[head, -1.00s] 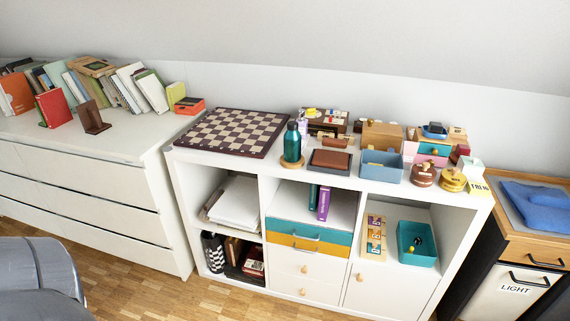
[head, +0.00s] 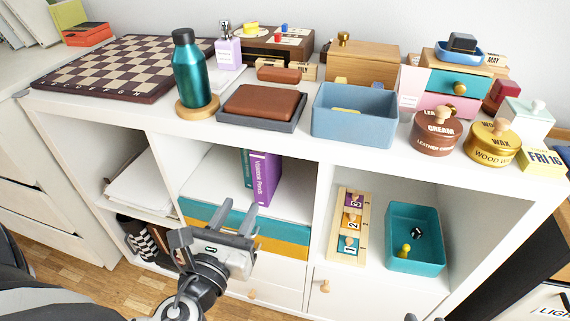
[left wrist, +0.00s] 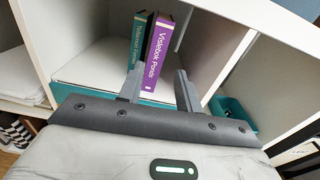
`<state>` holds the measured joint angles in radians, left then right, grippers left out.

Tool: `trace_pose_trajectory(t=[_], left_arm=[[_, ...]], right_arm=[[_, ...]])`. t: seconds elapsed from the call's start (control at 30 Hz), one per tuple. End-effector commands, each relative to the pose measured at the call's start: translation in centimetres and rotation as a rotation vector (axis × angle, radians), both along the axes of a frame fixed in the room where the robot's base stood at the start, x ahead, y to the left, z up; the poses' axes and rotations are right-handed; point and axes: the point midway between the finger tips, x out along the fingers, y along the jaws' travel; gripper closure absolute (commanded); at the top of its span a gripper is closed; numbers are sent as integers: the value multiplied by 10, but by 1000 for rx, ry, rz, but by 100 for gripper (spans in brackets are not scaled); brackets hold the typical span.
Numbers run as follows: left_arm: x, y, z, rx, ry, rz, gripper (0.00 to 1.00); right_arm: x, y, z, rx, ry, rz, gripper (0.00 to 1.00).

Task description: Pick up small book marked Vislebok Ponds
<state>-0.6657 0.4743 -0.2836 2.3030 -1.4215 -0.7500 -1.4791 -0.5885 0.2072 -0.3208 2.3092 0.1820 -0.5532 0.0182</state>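The small purple book marked Vislebok Ponds (head: 266,178) stands upright in the open top middle compartment of the white shelf unit. Its spine faces me, and it also shows in the left wrist view (left wrist: 157,52). A teal book (head: 247,168) stands close at its left. My left gripper (head: 217,232) is in front of this compartment, below and short of the books. Its two fingers are apart and empty; in the left wrist view (left wrist: 158,88) the purple book shows beyond the gap between them. Only small dark tips, perhaps of my right gripper (head: 424,318), show at the bottom edge.
Teal and yellow drawers (head: 270,232) lie directly under the books. The shelf top is crowded with a bottle (head: 189,75), a blue box (head: 354,118) and jars. The compartment is clear right of the books.

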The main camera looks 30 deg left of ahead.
Motion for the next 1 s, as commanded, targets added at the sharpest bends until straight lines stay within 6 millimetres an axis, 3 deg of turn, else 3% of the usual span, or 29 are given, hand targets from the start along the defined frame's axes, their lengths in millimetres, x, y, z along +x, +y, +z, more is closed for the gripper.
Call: trace_pose_trajectory(t=[0.5,0.77,1.0], left_arm=[[90,22,3,48,-12,-1,65],[109,27,3,46,-11,-2,65],[143,36,3,47,-11,0,65]], right_arm=[[0,1,0,3,-4,2,64],[0,1,0,7,-12,2,64],[2,3,3,24,-43,2,64]])
